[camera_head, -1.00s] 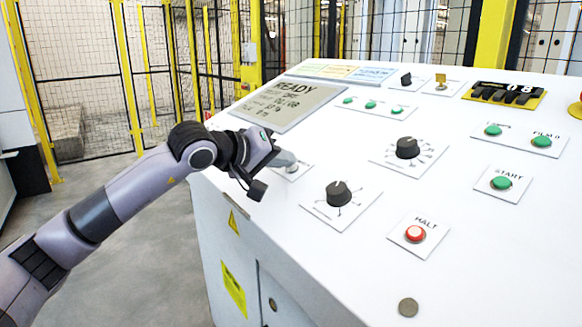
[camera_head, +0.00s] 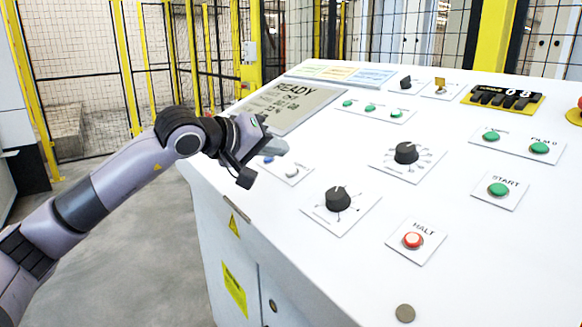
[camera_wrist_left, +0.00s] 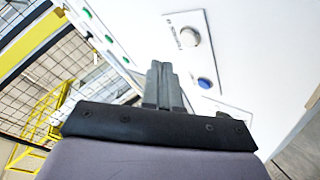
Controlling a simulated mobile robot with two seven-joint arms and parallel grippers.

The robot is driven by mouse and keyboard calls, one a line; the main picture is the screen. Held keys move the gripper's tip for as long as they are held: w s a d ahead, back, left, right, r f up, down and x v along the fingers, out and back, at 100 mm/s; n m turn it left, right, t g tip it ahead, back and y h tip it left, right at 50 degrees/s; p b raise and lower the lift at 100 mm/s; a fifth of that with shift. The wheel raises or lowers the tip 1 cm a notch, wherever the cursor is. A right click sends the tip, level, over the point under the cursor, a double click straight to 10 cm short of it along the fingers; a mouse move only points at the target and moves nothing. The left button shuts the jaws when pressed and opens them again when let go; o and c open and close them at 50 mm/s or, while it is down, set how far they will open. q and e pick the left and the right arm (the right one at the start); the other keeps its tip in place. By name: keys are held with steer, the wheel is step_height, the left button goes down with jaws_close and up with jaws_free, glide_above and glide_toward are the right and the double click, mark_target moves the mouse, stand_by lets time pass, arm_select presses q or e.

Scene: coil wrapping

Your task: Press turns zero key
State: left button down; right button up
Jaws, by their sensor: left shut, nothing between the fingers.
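My left gripper (camera_head: 278,147) is shut and empty. Its tip is in the air over the left part of the sloping white panel, near a small plate with two keys. The white key (camera_head: 292,172) shows just right of and below the gripper. The blue key (camera_head: 268,160) is partly covered by the gripper. In the left wrist view, the closed fingers (camera_wrist_left: 160,82) point toward the panel, with the white key (camera_wrist_left: 189,37) and the blue key (camera_wrist_left: 205,82) to their right. The label beside the white key is too small to read surely. My right gripper is not in view.
The display (camera_head: 290,104) reads READY behind the gripper. Black rotary knobs (camera_head: 338,199), a red HALT button (camera_head: 412,240) and a green START button (camera_head: 498,189) lie to the right. A round grey disc (camera_head: 405,313) sits near the front. Yellow-framed mesh fencing stands behind.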

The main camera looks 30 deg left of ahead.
arm_select(q)
steer(key=shift+s+a+r+p, duration=0.1)
steer(key=shift+s+r+p, duration=0.15)
steer(key=shift+r, duration=0.35)
steer(key=shift+s+a+r+p, duration=0.1)
steer(key=shift+s+r+p, duration=0.15)
steer(key=shift+r, duration=0.35)
